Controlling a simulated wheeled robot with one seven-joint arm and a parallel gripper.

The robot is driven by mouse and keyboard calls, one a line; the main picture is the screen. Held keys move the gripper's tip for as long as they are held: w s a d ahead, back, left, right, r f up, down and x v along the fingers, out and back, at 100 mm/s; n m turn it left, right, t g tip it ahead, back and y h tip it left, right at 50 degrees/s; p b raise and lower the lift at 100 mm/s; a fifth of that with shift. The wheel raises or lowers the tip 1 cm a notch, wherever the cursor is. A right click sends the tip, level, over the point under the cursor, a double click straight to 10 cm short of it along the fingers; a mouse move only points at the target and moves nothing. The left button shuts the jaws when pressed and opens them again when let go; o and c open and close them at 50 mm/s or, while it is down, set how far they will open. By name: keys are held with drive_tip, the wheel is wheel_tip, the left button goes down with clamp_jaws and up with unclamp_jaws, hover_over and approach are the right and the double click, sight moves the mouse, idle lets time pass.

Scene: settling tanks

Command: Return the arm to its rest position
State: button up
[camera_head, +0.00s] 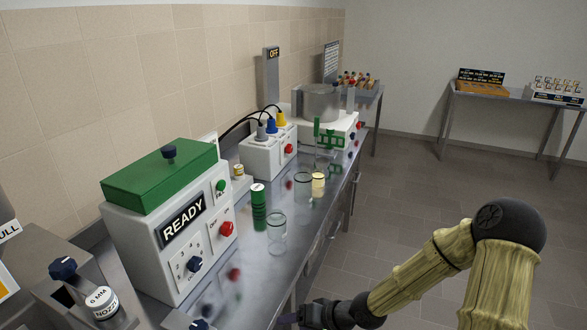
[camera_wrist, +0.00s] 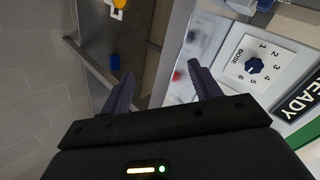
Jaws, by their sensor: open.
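My arm (camera_head: 425,265) shows in the head view at the lower right, bent at a dark joint, with its end reaching left to the front edge of the bench. My gripper (camera_head: 290,318) is at the bottom of that view, partly cut off. In the wrist view my gripper (camera_wrist: 158,85) is open, its two dark fingers apart with nothing between them. The fingers are near the bench edge, beside the white machine with the READY sign (camera_head: 184,219) and its dose dial (camera_wrist: 254,65).
The metal bench (camera_head: 265,265) runs along the tiled wall. It bears a glass beaker (camera_head: 276,235), a green striped cylinder (camera_head: 258,205), a white box with coloured plugs (camera_head: 262,155) and a metal pot (camera_head: 321,103). A side table (camera_head: 510,97) stands at the back right. The floor between is clear.

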drive_tip(key=s+d+r+h+p, duration=0.25)
drive_tip(key=d+r+h, duration=0.35)
drive_tip(key=d, duration=0.4)
drive_tip(key=s+d+r+h+p, duration=0.1)
drive_tip(key=s+d+r, duration=0.1)
drive_tip(key=s+r, duration=0.2)
drive_tip(key=s+d+r+g+h+p, duration=0.1)
drive_tip(key=s+d+r+h, duration=0.1)
drive_tip(key=r, duration=0.5)
drive_tip(key=shift+s+r+m, duration=0.35)
drive_tip(key=shift+s+m, duration=0.05)
drive_tip(key=shift+s, duration=0.45)
drive_tip(key=c, duration=0.5)
drive_tip(key=shift+w, duration=0.15)
drive_tip(key=shift+c, duration=0.4)
